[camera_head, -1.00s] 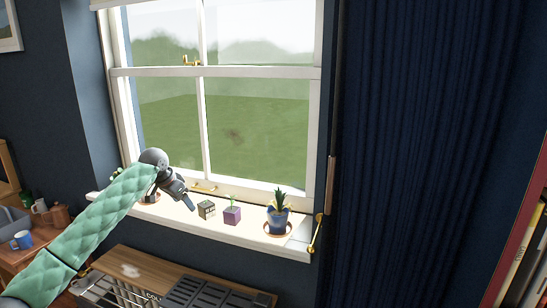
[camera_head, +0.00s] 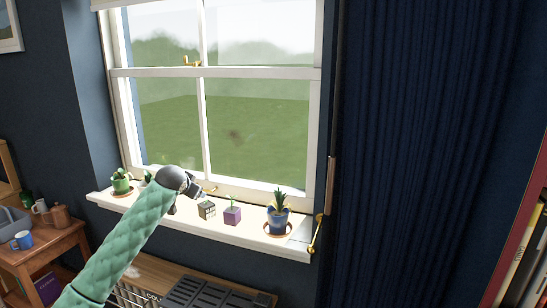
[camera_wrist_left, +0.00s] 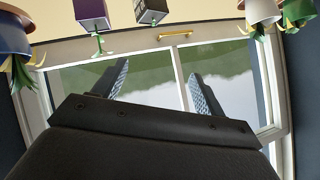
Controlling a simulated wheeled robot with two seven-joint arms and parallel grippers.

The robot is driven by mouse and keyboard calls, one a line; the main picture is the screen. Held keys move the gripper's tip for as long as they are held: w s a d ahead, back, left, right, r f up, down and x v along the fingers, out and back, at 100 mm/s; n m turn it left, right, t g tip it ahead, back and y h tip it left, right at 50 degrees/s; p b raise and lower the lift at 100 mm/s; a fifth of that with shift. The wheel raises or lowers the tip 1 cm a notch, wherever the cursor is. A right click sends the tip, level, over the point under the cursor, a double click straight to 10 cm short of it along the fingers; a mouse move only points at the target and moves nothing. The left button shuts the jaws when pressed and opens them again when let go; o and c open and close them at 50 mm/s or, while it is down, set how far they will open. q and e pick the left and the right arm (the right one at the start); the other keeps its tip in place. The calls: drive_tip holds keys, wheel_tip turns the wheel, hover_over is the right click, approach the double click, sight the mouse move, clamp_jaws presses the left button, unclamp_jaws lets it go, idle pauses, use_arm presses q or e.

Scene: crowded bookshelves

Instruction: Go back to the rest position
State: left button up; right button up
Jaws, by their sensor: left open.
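My left gripper (camera_head: 196,190) is in front of the window sill at the end of my green padded arm. In the head view it is small and partly hidden by my wrist. In the left wrist view the two fingers (camera_wrist_left: 158,72) stand wide apart with only the window behind the gap, so it is open and empty. That view is upside down, with the sill's pots hanging along the top. My right gripper does not show.
On the sill (camera_head: 250,237) stand a green pot (camera_head: 121,184), a small patterned cube (camera_head: 206,210), a purple cube planter (camera_head: 232,216) and a blue pot (camera_head: 277,220). Below are a wooden-topped radiator (camera_head: 150,272) and a side table (camera_head: 45,245). A curtain (camera_head: 430,150) hangs right.

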use_arm(q)
drive_tip(key=s+d+f+n+g, duration=0.1)
drive_tip(key=s+d+f, duration=0.1)
drive_tip(key=s+f, duration=0.95)
drive_tip(key=s+d+f+g, duration=0.25)
drive_tip(key=s+f, duration=0.35)
drive_tip(key=f, duration=1.1)
drive_tip(key=s+d+f+n, duration=0.1)
drive_tip(key=s+d+f, duration=0.2)
drive_tip(key=s+f, duration=0.85)
drive_tip(key=s+d+f+g, duration=0.1)
drive_tip(key=s+f+g, duration=0.1)
drive_tip(key=s+f, duration=0.6)
drive_tip(key=s+d+f+n+g, duration=0.1)
drive_tip(key=s+d+f+g, duration=0.1)
drive_tip(key=s+f, duration=0.7)
drive_tip(key=s+d+f+g, duration=0.1)
drive_tip(key=s+f, duration=0.8)
drive_tip(key=s, duration=1.1)
drive_tip(key=shift+s+d+n+g+h, duration=0.3)
drive_tip(key=shift+s+g, duration=0.1)
drive_tip(key=shift+g, duration=0.25)
